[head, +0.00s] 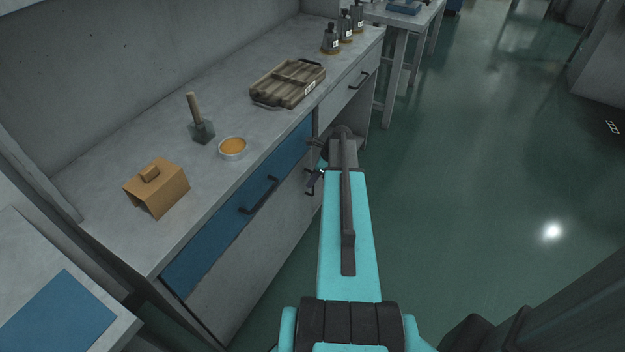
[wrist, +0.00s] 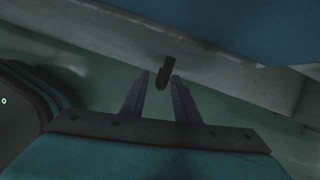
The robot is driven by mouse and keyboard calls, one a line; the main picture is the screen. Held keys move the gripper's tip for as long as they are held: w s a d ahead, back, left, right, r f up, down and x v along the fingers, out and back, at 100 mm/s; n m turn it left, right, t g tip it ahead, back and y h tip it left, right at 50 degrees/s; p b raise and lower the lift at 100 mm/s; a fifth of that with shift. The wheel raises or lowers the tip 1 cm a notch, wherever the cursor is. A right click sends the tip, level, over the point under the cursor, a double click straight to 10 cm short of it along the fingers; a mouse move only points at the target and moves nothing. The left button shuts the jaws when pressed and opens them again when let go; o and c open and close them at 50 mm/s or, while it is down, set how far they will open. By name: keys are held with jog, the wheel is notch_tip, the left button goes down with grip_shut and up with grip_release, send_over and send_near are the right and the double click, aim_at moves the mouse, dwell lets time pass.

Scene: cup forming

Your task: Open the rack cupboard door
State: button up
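The cupboard door (head: 255,262) is a grey panel under the blue drawer in the head view, and it looks closed. Its small dark handle (head: 309,184) is near the door's upper right, partly hidden by my arm. In the wrist view the dark handle (wrist: 164,75) shows between the tips of my gripper (wrist: 159,77). The two fingers are apart, with a gap on each side of the handle. I cannot tell how deep the handle sits between them. In the head view my gripper is mostly hidden behind my turquoise arm.
The blue drawer (head: 215,232) above the door has a dark bar handle (head: 259,195). The green floor (head: 480,190) at right is clear.

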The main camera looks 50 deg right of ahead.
jog(key=shift+f, duration=0.25)
grip_shut()
jog(key=shift+a, duration=0.25)
jog(key=shift+s, duration=0.1)
